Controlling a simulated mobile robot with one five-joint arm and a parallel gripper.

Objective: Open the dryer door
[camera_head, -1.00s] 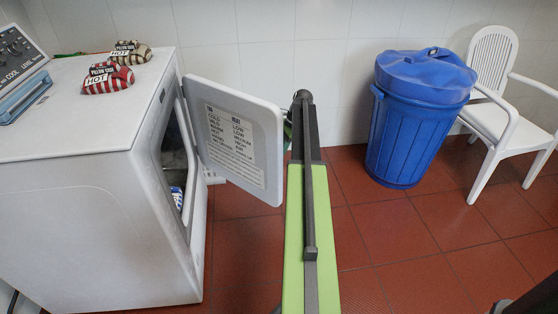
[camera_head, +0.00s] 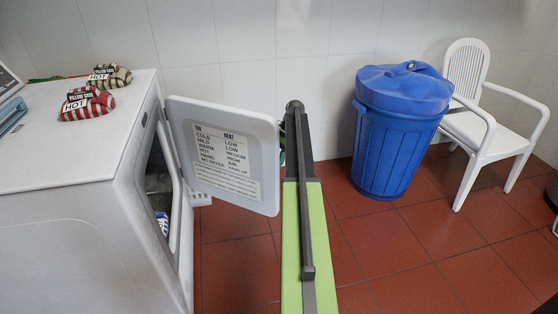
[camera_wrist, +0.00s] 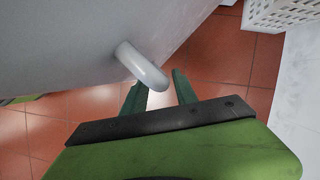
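The white dryer (camera_head: 75,200) stands at the left in the head view. Its door (camera_head: 222,152), with a printed label on the inner face, stands swung out from the opening. Clothes (camera_head: 161,220) show inside. In the wrist view the door's outer face (camera_wrist: 60,45) fills the upper left, with a rounded white handle (camera_wrist: 142,66) sticking out. My gripper (camera_wrist: 160,86) has its two green fingers apart, below the handle's end. The handle's tip lies near or between the fingertips; I cannot tell whether they touch. In the head view my gripper is hidden behind the door edge and arm.
A blue lidded bin (camera_head: 395,130) and a white chair (camera_head: 482,130) stand at the right. A white basket (camera_wrist: 285,14) shows in the wrist view. Red tiled floor is free between dryer and bin.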

